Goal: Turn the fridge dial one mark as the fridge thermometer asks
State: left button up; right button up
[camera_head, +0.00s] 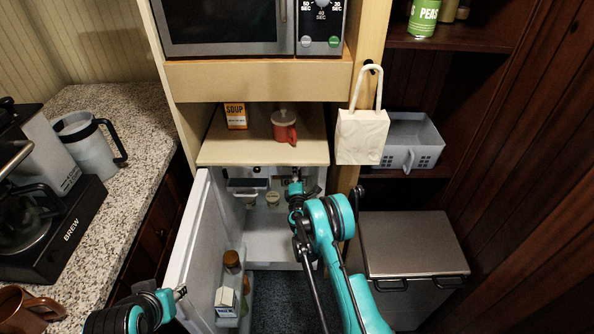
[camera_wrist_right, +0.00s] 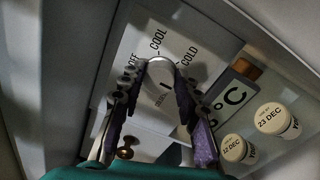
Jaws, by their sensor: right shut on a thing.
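The fridge (camera_head: 270,235) stands open below a shelf. In the right wrist view the dial (camera_wrist_right: 161,72) is a pale round knob on a panel printed COOL and COLD, with another label partly covered. My right gripper (camera_head: 296,183) reaches into the fridge, its fingers shut on the dial from both sides. A short dark line shows on the dial, but I cannot tell which mark it meets.
The white fridge door (camera_head: 190,245) is swung open to the left, with a bottle (camera_head: 232,260) and a carton (camera_head: 225,298) in its rack. Dated jars (camera_wrist_right: 272,118) stand beside the dial panel. A bag (camera_head: 361,135) hangs right of the opening, above a metal bin (camera_head: 410,240).

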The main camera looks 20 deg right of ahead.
jog(key=o, duration=1.2)
jog(key=shift+w, duration=0.1)
jog(key=shift+c, duration=0.2)
